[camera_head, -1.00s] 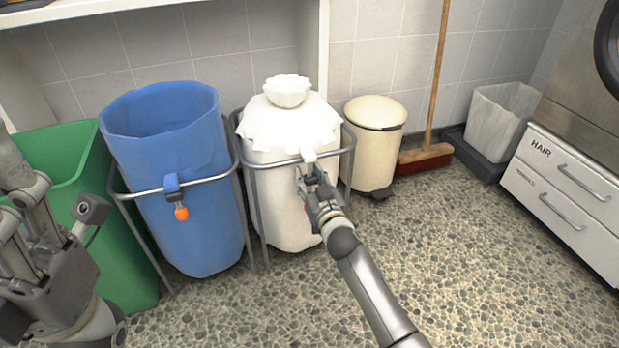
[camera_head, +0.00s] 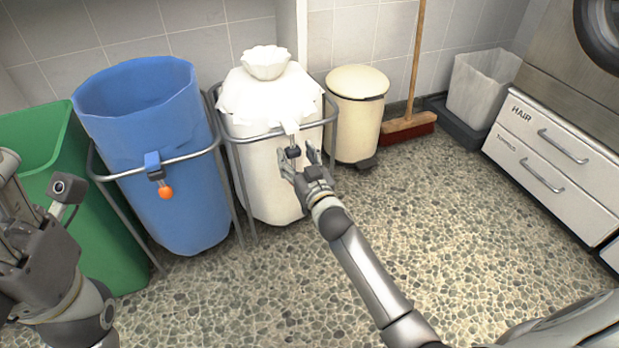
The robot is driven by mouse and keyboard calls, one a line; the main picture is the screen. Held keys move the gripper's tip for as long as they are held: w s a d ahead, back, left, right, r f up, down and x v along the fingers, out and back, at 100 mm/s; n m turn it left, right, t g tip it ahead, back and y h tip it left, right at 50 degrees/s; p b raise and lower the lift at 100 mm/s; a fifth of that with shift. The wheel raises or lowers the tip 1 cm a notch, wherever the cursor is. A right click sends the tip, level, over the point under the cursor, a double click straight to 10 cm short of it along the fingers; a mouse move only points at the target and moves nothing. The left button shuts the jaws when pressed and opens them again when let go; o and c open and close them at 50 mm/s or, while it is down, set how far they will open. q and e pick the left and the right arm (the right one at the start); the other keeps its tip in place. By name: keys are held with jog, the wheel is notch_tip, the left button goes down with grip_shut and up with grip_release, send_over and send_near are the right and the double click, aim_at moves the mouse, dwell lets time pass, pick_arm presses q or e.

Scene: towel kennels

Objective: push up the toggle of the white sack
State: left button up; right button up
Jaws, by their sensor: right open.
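The white sack (camera_head: 262,185) hangs in a grey metal frame, its top gathered into a ruffled tuft (camera_head: 265,62). A white strap (camera_head: 290,128) comes over the front rim, and a small dark toggle (camera_head: 292,152) hangs just below it. My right gripper (camera_head: 299,162) is open and empty, its fingers just below and beside the toggle. I cannot tell whether they touch it. My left gripper (camera_head: 12,185) is at the left edge, partly cut off, away from the sack; its jaw state is unclear.
A cream pedal bin (camera_head: 355,115), a broom (camera_head: 408,125) and white drawers (camera_head: 545,165) are to the right. The speckled floor in front is clear.

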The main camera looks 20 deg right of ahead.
jog(key=s, duration=0.9)
jog(key=shift+d, duration=0.15)
